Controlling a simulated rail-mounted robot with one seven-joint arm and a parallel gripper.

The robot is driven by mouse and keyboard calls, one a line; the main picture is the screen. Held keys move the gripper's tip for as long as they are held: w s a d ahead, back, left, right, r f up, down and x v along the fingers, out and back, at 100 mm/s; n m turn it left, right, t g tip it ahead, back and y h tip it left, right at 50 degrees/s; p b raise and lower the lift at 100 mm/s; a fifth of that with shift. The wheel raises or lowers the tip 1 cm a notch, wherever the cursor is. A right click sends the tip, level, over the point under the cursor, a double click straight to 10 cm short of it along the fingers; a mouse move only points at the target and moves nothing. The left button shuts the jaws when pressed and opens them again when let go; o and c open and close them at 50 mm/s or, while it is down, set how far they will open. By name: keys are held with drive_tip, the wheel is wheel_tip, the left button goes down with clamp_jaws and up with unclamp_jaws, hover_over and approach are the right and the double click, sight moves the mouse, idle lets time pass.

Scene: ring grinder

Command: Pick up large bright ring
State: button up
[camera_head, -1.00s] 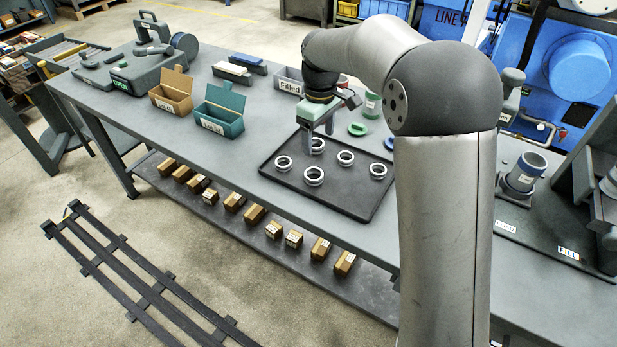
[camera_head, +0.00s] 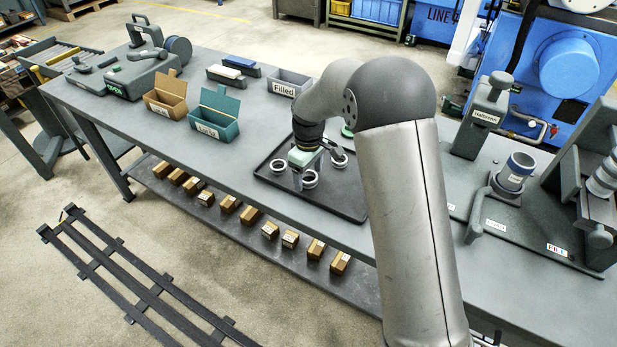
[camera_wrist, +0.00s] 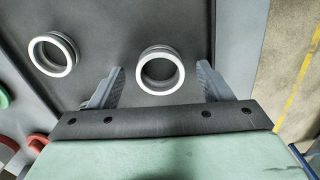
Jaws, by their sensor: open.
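My gripper (camera_wrist: 160,88) is open, with its two fingers on either side of a large bright ring (camera_wrist: 160,72) in the wrist view. The ring stands on the dark tray (camera_wrist: 110,30) and looks like a silvery double-rimmed ring. I cannot tell whether the fingers touch it. In the head view my gripper (camera_head: 304,172) points down over the front of the tray, beside a ring (camera_head: 310,179). A second bright ring (camera_wrist: 53,54) lies to the left in the wrist view. Another ring (camera_head: 277,166) shows at the tray's left in the head view.
Parts of a green ring (camera_wrist: 3,97) and a red ring (camera_wrist: 38,142) show at the wrist view's left edge. A teal box (camera_head: 215,125), a brown box (camera_head: 166,100) and a grey "Filled" bin (camera_head: 288,84) stand behind the tray.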

drive_tip(key=c, duration=1.1)
drive_tip(key=shift+r, duration=0.1)
